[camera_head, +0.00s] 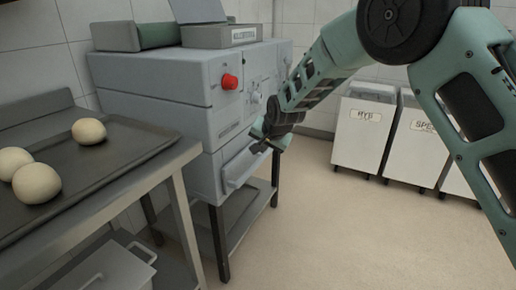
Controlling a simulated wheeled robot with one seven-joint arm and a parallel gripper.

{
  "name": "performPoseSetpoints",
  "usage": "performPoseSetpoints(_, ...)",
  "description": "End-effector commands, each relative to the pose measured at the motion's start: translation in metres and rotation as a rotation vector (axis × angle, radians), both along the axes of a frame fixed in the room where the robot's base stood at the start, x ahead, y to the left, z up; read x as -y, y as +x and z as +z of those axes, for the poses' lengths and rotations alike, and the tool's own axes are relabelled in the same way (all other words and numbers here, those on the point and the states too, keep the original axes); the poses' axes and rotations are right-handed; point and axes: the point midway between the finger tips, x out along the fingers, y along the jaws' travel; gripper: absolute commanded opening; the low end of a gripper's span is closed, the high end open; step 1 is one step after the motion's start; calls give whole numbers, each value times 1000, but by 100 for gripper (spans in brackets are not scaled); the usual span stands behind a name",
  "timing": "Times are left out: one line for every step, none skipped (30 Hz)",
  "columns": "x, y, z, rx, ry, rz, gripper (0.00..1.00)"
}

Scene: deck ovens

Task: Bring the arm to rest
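My arm reaches in from the upper right, bent at a large dark joint, with green links on both sides of it. Its far end slopes down to the left to my gripper (262,140). The gripper is small and dark and hangs in front of the grey machine (170,85), over the right part of its front in the picture. I cannot tell whether it touches the machine or whether its fingers are open or shut. I see nothing held in it.
A dark tray (112,170) with several pale dough balls (89,131) lies on a metal table at the left. The machine has a red knob (229,82) and a protruding lower tray (243,168). White bins (363,128) stand behind my arm. Open floor lies at lower right.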

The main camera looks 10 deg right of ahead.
Motion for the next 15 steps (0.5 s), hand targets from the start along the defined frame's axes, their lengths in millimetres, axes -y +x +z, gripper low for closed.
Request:
performPoseSetpoints(-1, -4, 4, -2, 0, 5, 0)
performPoseSetpoints(-2, -9, 6, -9, -3, 15, 0)
performPoseSetpoints(-5, -19, 10, -21, -7, 35, 0)
performPoseSetpoints(-8, -29, 13, -34, -12, 57, 0)
performPoseSetpoints(-11, -42, 18, -49, -19, 85, 0)
performPoseSetpoints(-16, -62, 24, -73, -29, 130, 0)
performPoseSetpoints(-19, -80, 28, -94, -41, 169, 0)
performPoseSetpoints(-23, -101, 33, -115, -52, 214, 0)
performPoseSetpoints(-27, -129, 40, -142, -72, 280, 0)
performPoseSetpoints(-29, -150, 45, -160, -88, 330, 0)
performPoseSetpoints(-31, -172, 48, -180, -105, 381, 0)
performPoseSetpoints(-32, -201, 53, -204, -128, 449, 0)
performPoseSetpoints(-31, -223, 56, -221, -148, 501, 0)
performPoseSetpoints(-30, -244, 59, -235, -168, 551, 0)
performPoseSetpoints(-28, -272, 61, -255, -196, 617, 0)
